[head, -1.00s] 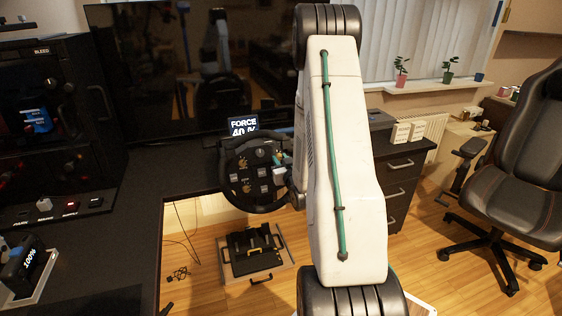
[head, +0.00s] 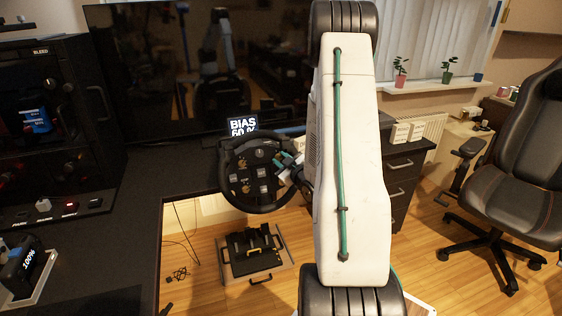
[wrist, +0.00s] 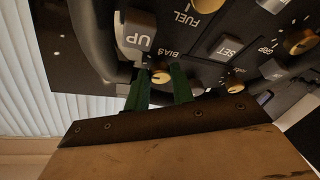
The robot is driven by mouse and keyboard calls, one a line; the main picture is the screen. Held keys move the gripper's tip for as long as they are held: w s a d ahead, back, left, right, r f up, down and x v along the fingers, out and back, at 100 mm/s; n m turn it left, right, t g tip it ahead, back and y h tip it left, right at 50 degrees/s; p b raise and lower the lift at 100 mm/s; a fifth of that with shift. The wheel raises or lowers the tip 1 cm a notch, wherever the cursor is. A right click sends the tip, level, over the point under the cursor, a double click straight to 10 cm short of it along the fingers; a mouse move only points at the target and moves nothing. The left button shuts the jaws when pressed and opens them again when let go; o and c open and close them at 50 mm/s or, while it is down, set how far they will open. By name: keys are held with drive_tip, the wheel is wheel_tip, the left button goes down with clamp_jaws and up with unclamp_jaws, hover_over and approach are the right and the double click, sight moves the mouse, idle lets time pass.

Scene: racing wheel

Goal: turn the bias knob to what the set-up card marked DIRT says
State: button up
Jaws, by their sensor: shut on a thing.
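The racing wheel (head: 232,190) carries several knobs and buttons. In the wrist view the bias knob (wrist: 160,77) is a small brass-coloured knob beside the printed word BIAS. My gripper (wrist: 160,84) has its green fingers shut on this knob, one on each side. In the head view my gripper (head: 283,160) is at the right part of the wheel face and hides the knob. The display (head: 242,126) above the wheel reads BIAS and what looks like 60 %. No card with a readable DIRT mark shows.
An UP button (wrist: 138,35) and a SET button (wrist: 224,47) lie close to my fingers. White cards (head: 408,132) with unreadable print stand on the drawer unit (head: 400,170). A pedal set (head: 252,252) is below the wheel. A black chair (head: 525,150) stands at right.

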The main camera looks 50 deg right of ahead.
drive_tip(key=shift+n+y, duration=0.5)
drive_tip(key=shift+n, duration=0.8)
drive_tip(key=o, duration=0.7)
drive_tip(key=shift+s, duration=0.1)
drive_tip(key=v, duration=0.7)
drive_tip(key=shift+s+r, duration=0.2)
drive_tip(key=shift+s, duration=0.1)
